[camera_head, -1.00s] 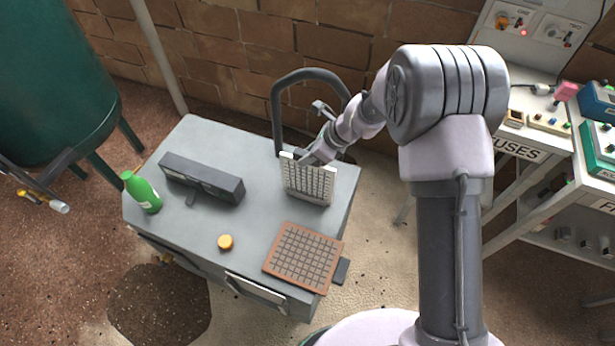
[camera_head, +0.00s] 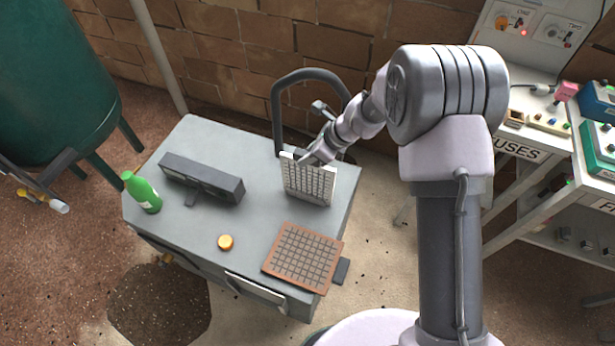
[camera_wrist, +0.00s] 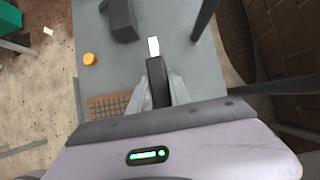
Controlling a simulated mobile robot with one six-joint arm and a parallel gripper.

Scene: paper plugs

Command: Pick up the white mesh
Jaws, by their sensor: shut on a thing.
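The white mesh (camera_head: 309,184) is upright near the right side of the grey cart top, its gridded face turned toward the head camera. My gripper (camera_head: 308,158) is shut on its top edge from behind. I cannot tell if the mesh's lower edge touches the cart. In the wrist view, my gripper (camera_wrist: 158,92) shows from above, and only a small white end of the mesh (camera_wrist: 153,47) shows beyond the dark finger. The rest of the mesh is hidden there.
On the cart (camera_head: 190,227) lie a brown mesh (camera_head: 303,258) in front, an orange cap (camera_head: 225,242), a dark grey box-like device (camera_head: 201,178) and a green bottle (camera_head: 142,192). A dark handle (camera_head: 276,107) rises behind the mesh. The cart's middle is clear.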

